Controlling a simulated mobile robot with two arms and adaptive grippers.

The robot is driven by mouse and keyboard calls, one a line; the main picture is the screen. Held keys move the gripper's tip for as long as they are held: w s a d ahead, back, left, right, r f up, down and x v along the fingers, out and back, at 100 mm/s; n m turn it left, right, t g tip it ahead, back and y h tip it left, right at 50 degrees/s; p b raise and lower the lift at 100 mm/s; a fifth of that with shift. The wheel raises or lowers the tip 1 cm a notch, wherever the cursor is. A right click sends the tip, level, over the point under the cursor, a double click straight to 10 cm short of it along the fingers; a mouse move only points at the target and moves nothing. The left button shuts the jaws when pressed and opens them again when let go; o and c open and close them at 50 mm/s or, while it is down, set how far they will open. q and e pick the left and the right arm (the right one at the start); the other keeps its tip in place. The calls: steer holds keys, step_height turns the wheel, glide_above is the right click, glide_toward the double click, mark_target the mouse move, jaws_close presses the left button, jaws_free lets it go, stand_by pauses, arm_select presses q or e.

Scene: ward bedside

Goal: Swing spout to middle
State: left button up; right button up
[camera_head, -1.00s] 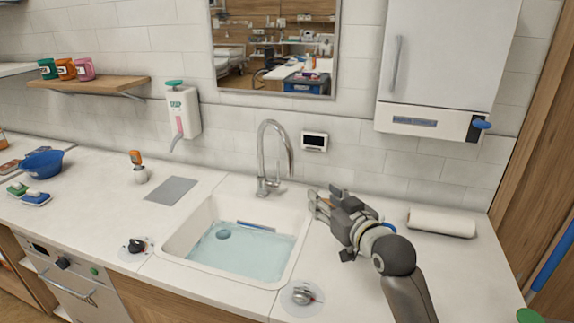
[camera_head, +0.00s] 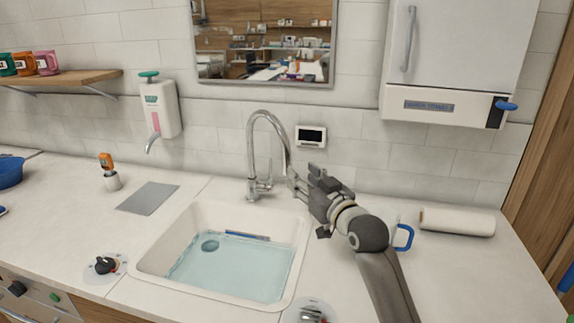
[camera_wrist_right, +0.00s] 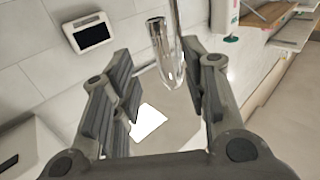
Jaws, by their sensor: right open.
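The chrome tap (camera_head: 252,160) stands behind the sink (camera_head: 150,245). Its tall curved spout (camera_head: 267,113) arches to the right, with its end pointing down near the basin's right rear side. My right gripper (camera_head: 299,182) is just right of the spout's hanging end. In the right wrist view the open fingers (camera_wrist_right: 158,80) are spread, with the spout's end (camera_wrist_right: 170,68) showing between them. I cannot tell whether they touch it. My left gripper is not in view.
Water with a blue strip (camera_head: 247,236) fills the basin. A white paper roll (camera_head: 457,222) and a blue handle (camera_head: 403,237) are right of my arm. A soap dispenser (camera_head: 160,108) and a small display (camera_head: 311,136) are on the wall. A grey mat (camera_head: 148,199) lies left of the sink.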

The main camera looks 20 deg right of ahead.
mark_target(289, 166)
steer(key=w, duration=0.3)
steer(key=w+a, duration=0.1)
steer(key=w, duration=0.1)
steer(key=w+p, duration=0.1)
steer(key=w, duration=0.2)
steer(key=shift+w+a+f, duration=0.1)
steer(key=shift+w+a, duration=0.25)
jaws_close()
